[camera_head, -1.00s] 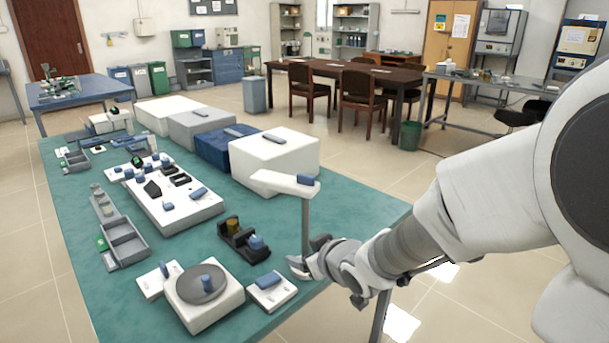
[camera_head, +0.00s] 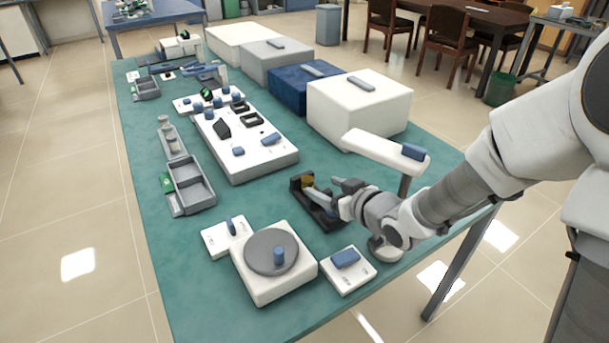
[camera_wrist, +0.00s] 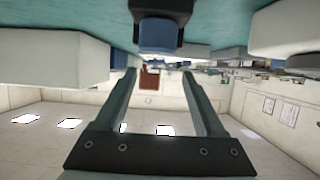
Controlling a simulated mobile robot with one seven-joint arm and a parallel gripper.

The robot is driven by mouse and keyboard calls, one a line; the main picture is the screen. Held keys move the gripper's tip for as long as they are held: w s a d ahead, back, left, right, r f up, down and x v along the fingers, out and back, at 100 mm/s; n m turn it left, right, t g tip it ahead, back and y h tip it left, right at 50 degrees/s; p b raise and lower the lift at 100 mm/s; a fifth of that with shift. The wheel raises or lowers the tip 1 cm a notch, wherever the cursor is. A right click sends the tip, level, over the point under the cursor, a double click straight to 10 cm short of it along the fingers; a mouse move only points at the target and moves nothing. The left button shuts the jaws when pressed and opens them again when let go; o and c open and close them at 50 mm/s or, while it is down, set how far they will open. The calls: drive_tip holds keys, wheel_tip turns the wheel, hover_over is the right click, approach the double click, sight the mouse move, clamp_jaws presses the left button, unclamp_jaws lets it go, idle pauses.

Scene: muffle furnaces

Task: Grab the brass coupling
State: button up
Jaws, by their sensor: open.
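The brass coupling (camera_head: 307,181) is a small gold-brown cylinder standing in the far left end of a black holder (camera_head: 326,220) on the teal table. My gripper (camera_head: 322,189) is open, with its fingers at the holder from the right, close to the coupling; contact cannot be told. The holder's blue piece is hidden behind my gripper in the head view. A dark holder with a blue round piece (camera_wrist: 158,36) shows at the top there, and the coupling cannot be made out.
A white stand with an overhanging arm (camera_head: 385,152) rises close beside my wrist. A white device with a round grey plate (camera_head: 262,250) and a small white box (camera_head: 350,270) stand in front. A white panel (camera_head: 245,145) and a grey tray (camera_head: 190,185) lie left.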

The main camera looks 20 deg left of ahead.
sight(307, 178)
drive_tip(key=shift+w+d+b+x, duration=0.1)
drive_tip(key=shift+b+x, duration=0.5)
drive_tip(key=shift+x, duration=1.4)
drive_tip(key=shift+w+d+b+x, duration=0.15)
drive_tip(key=shift+b+x, duration=0.4)
drive_tip(key=shift+x, duration=1.45)
clamp_jaws()
